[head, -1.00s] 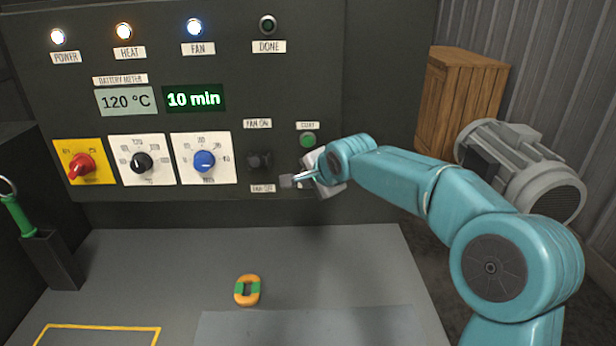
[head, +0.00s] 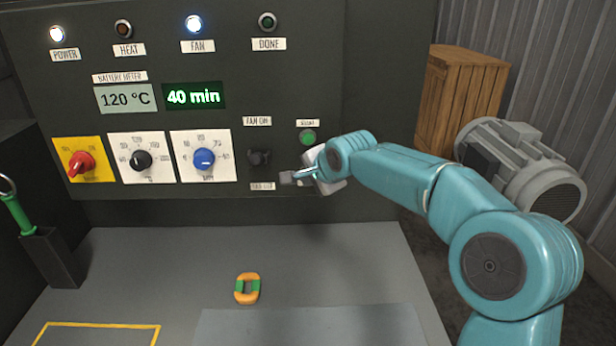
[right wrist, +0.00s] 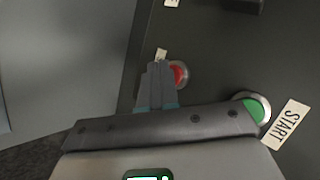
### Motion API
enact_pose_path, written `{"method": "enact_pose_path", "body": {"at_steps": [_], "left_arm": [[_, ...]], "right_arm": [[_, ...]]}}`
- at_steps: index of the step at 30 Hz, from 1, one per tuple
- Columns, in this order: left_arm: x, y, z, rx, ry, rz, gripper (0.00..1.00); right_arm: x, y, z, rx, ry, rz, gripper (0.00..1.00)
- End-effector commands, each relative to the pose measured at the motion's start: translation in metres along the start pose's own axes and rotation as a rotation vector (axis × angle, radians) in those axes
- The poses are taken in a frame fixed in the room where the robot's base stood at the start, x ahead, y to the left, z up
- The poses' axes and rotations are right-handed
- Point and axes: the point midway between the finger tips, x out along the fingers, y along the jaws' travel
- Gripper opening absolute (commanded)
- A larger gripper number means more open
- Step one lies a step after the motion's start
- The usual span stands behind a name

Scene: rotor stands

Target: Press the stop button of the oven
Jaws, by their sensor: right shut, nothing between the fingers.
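The oven's dark control panel (head: 300,80) fills the back of the head view. The red stop button (right wrist: 180,74) shows in the right wrist view, partly covered by my right gripper (right wrist: 160,68). The fingers are shut and empty, their tips right beside or over the button; I cannot tell whether they touch it. In the head view my right gripper (head: 288,178) is in front of the panel's lower right, and the stop button is hidden there. The green start button (head: 307,138) is just above the gripper, and also in the right wrist view (right wrist: 258,106). My left gripper is not in view.
The fan switch (head: 260,160) is close to the left of my right gripper. Red, black and blue (head: 204,160) knobs are farther left. The display (head: 194,96) reads 40 min. An orange and green ring (head: 247,288) lies on the grey table (head: 160,270).

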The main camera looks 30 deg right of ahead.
Motion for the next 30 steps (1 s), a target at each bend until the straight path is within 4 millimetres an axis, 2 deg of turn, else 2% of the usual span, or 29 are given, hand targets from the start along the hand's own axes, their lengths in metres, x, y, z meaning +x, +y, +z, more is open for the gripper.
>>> {"method": "enact_pose_path", "body": {"at_steps": [4,16,30], "left_arm": [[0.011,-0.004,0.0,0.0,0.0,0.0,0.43],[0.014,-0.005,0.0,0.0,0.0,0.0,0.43],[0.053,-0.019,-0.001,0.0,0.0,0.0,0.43]], "right_arm": [[-0.004,0.006,0.005,-0.001,-0.001,-0.001,0.0],[-0.007,0.007,0.006,-0.001,0.0,0.0,0.0],[-0.036,0.03,0.029,-0.001,-0.001,-0.001,0.0]]}}
